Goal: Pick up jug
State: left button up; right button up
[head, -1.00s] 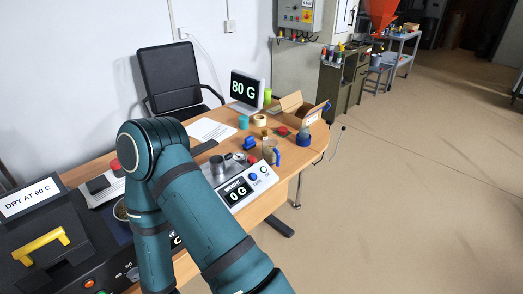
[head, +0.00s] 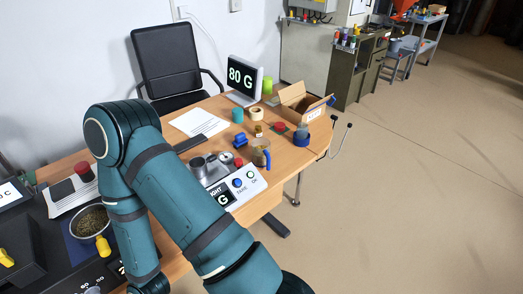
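A small see-through jug (head: 261,153) with a blue handle on its right side and brownish contents in its lower part stands upright on the wooden table. It is at the right rear corner of the white weighing scale (head: 237,190). I cannot tell whether it touches the scale. One of my teal arms crosses the lower left of the view, bent at the elbow, in front of the table and part of the scale. Neither gripper shows, so no gripper is seen at the jug.
A pan of granules (head: 90,221) is at the left. Beyond the jug are a blue-topped container (head: 301,136), an open cardboard box (head: 302,101) and an "80 G" display (head: 244,86).

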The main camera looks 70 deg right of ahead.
aim_at(260, 146)
jog(key=k+l, duration=0.1)
jog(key=l, duration=0.4)
jog(key=k+l+u, duration=0.1)
jog(key=l, duration=0.4)
jog(key=k+l, duration=0.1)
jog(key=l, duration=0.4)
jog(key=k+l, duration=0.1)
jog(key=l, duration=0.35)
jog(key=u, duration=0.05)
